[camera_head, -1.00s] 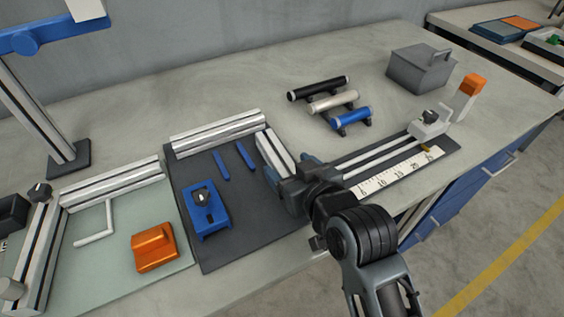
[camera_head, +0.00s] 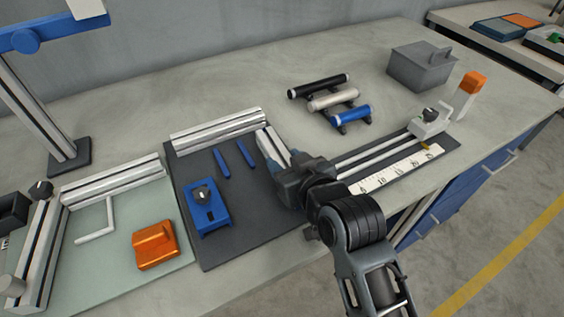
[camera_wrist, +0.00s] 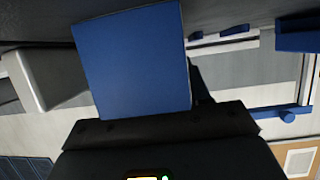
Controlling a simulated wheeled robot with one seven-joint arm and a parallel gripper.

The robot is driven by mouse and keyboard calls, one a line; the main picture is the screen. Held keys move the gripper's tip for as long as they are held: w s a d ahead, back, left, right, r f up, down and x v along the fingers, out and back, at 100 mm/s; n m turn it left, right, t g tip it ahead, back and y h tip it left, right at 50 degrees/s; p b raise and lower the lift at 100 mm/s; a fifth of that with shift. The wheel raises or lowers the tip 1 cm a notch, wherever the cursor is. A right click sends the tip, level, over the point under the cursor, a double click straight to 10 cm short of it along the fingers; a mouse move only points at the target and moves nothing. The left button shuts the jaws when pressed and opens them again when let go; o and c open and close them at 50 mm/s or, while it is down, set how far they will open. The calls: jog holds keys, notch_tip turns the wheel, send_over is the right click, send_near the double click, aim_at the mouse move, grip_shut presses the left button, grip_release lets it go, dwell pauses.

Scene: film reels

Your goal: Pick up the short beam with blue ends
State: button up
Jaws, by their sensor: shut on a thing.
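A short silver beam (camera_head: 269,146) with dark grooves shows in the head view near the upper right of the dark mat. My gripper (camera_head: 284,161) is shut on its near part, with a finger on each side. The gripper covers the beam's near end in the head view. In the wrist view a large blue square face (camera_wrist: 130,62) stands just in front of the dark gripper body; it looks like a blue end of the beam. I cannot tell how far the beam is above the mat.
A long silver beam (camera_head: 215,130) lies just left of the short one. Two blue strips (camera_head: 221,165) and a blue block (camera_head: 205,210) lie on the dark mat (camera_head: 245,240). A ruler fixture (camera_head: 400,165) stands right of my gripper. Three cylinders (camera_head: 334,100) lie behind.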

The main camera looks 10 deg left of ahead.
jog(key=shift+c, duration=1.3)
jog(key=shift+r, duration=0.1)
